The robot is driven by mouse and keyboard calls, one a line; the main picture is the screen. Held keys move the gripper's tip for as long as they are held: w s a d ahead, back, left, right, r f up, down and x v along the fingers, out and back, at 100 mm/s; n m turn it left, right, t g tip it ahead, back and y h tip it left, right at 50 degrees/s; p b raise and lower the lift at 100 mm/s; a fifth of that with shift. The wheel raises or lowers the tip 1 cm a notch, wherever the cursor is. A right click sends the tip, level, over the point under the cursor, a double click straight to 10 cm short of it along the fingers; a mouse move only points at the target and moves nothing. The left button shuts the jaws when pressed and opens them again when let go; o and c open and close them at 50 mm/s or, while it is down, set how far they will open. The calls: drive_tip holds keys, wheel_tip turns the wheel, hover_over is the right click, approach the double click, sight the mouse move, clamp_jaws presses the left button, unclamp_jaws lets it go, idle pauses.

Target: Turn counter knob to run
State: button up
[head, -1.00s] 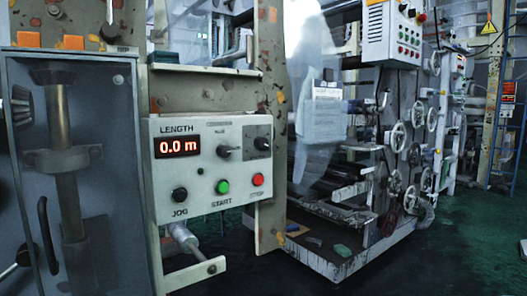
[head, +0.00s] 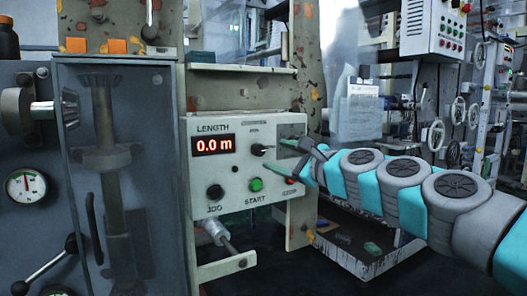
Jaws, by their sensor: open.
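The counter panel (head: 220,180) is a pale box with a red LENGTH display (head: 213,145) reading 0.0 m. The counter knob (head: 259,150), small and dark, sits right of the display. Its pointer seems to lie roughly sideways, and the small label above it is too small to read. My gripper (head: 288,158) is open and empty at the panel's right side. Its green-tipped fingers point left toward the knob, with a small gap in the picture. My gripper and arm hide the panel's right part, including most of the red button.
Below the knob are a green START button (head: 256,185) and a black JOG button (head: 215,192). A metal shaft (head: 215,232) sticks out under the panel. A glass-fronted cabinet (head: 120,180) stands left. A machine with handwheels (head: 459,110) stands behind my arm.

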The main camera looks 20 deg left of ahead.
sight(261, 151)
drive_tip(key=x, duration=0.6)
drive_tip(key=shift+w+a, duration=0.1)
drive_tip(key=shift+a, duration=0.2)
clamp_jaws()
idle(0.4)
